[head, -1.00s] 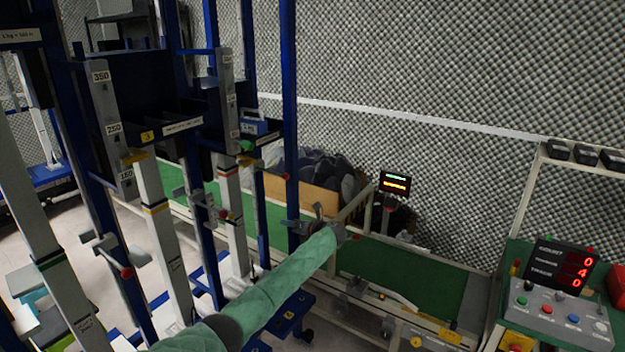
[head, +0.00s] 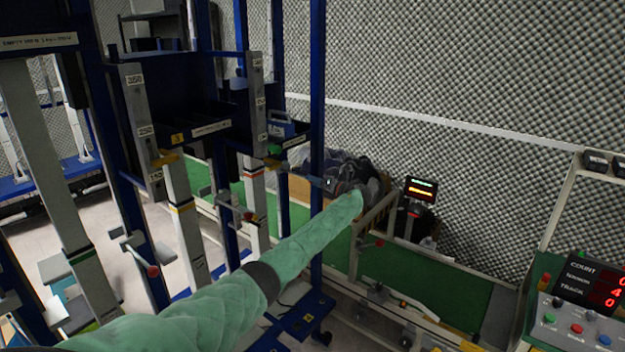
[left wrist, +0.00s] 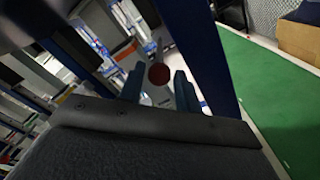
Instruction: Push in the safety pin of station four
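Station four is likely the white column (head: 257,200) beyond the station labelled 3 (head: 177,138); its own number is not readable. A red ball knob (head: 248,216), likely its safety pin, sticks out from a grey bracket on it. My left gripper (head: 322,184) is beside the front blue post, right of that column and apart from the knob. In the left wrist view, the gripper's two fingers (left wrist: 158,88) are spread, with nothing between them. A red round knob (left wrist: 159,74) shows ahead, between the fingertips in the picture. My right gripper is not in view.
A blue post (head: 317,110) stands close to the left gripper. Station three's red knob (head: 153,271) is nearer, at left. A green conveyor belt (head: 425,283) runs behind. A counter display (head: 590,282) and button box stand at right.

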